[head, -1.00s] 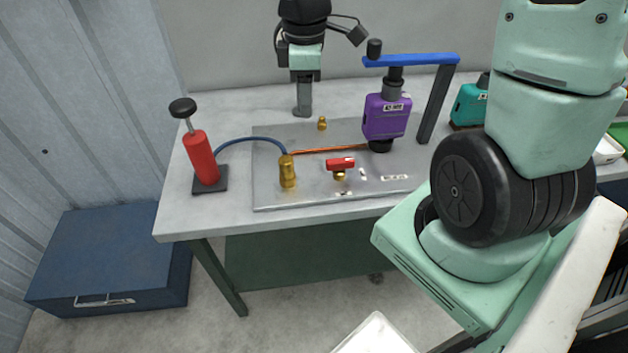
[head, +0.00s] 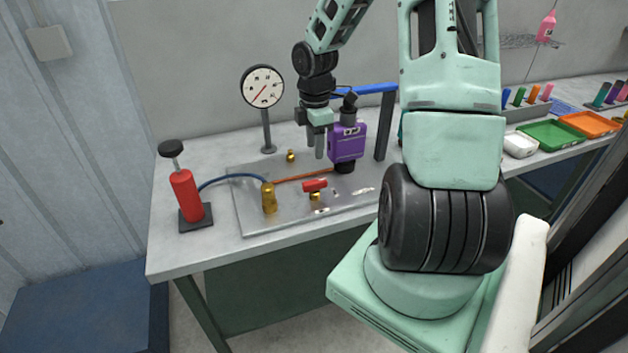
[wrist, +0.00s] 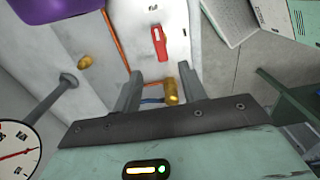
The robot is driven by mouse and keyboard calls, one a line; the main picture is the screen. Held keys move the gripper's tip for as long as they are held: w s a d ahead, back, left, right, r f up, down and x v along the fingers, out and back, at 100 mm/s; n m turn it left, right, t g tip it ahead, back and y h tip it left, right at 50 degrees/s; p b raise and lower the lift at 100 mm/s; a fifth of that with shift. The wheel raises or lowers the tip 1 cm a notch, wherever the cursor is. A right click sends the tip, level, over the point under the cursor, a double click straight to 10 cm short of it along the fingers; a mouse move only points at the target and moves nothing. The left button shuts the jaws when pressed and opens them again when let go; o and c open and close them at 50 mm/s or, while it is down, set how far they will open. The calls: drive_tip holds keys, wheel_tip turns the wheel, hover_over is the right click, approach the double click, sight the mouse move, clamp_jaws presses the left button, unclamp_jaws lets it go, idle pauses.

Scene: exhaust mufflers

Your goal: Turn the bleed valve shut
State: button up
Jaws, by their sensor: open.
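The bleed valve is probably the small valve with a red lever handle (head: 315,185) on a brass body. It stands on the metal plate (head: 252,217), its handle lying roughly left to right in the head view. The handle also shows in the wrist view (wrist: 159,43), ahead of my fingertips. My gripper (head: 316,152) is open and empty, pointing down above the plate, behind the valve and left of the purple unit. In the wrist view my gripper (wrist: 160,74) has its two fingers apart, with a brass fitting (wrist: 172,90) showing between them, and touches nothing that I can see.
A tall brass fitting (head: 269,198) stands left of the valve, joined by a blue hose to a red hand pump (head: 184,194). A dial gauge (head: 263,87) stands behind. The purple unit (head: 346,143) and blue bar (head: 365,90) are close on the right.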

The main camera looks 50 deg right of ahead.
sight(315, 181)
wheel_tip(315, 181, down, 12)
drive_tip(key=shift+r+b, duration=0.25)
drive_tip(key=shift+b, duration=0.05)
clamp_jaws()
